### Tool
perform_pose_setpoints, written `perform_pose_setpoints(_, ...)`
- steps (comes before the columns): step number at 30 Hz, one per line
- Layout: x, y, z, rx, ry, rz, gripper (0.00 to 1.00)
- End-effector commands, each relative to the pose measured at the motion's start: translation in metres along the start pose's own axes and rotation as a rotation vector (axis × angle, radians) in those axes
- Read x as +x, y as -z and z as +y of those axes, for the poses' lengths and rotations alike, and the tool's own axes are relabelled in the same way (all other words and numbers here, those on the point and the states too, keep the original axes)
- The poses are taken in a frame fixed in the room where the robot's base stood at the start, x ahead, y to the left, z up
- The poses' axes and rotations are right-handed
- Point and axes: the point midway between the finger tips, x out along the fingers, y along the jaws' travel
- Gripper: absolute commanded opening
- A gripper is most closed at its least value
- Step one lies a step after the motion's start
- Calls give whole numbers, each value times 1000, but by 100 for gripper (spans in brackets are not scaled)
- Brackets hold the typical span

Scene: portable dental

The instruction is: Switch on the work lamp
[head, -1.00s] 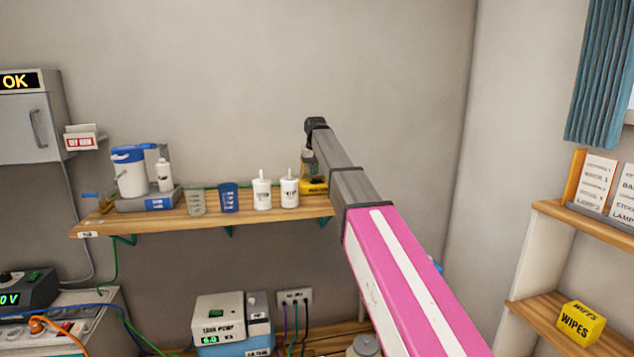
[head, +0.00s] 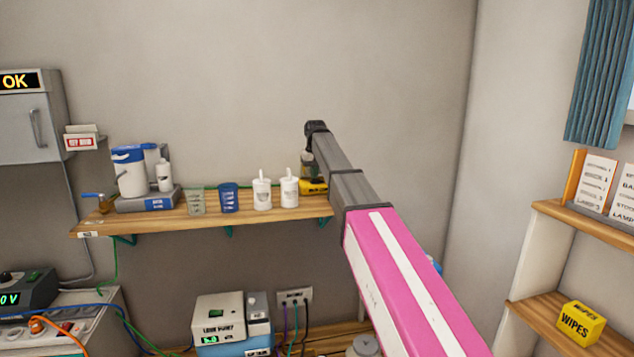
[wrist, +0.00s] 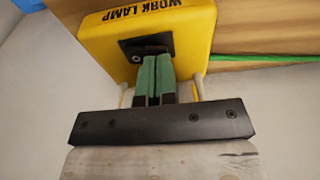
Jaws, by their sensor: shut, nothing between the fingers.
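The work lamp's yellow box (wrist: 188,22) fills the upper middle of the wrist view, with "WORK LAMP" printed on it. A dark switch plate (wrist: 130,46) is set in its face. My gripper (wrist: 153,62) is shut and empty, its green fingers together at the plate and covering part of it. I cannot tell whether the tips touch the switch, or which way the switch is set. In the head view the yellow box (head: 316,187) shows at the shelf's right end, partly behind my arm. My gripper is mostly hidden there.
The wooden shelf (head: 205,218) holds white bottles (head: 262,194), a blue cup (head: 229,198), a clear cup (head: 196,202) and a white-and-blue jug (head: 129,172). A pump box (head: 218,318) stands below. A yellow wipes box (head: 580,323) sits on the right shelf. The wall above is bare.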

Motion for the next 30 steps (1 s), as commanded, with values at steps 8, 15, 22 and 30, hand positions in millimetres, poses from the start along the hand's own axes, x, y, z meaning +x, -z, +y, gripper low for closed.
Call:
perform_pose_setpoints(8, 4, -1, 0, 0, 0, 0, 0)
perform_pose_setpoints(15, 0, 0, 0, 0, 0, -1, 0)
perform_pose_setpoints(22, -15, 3, 0, 0, 0, 0, 0)
perform_pose_setpoints(30, -33, 6, 0, 0, 0, 1, 0)
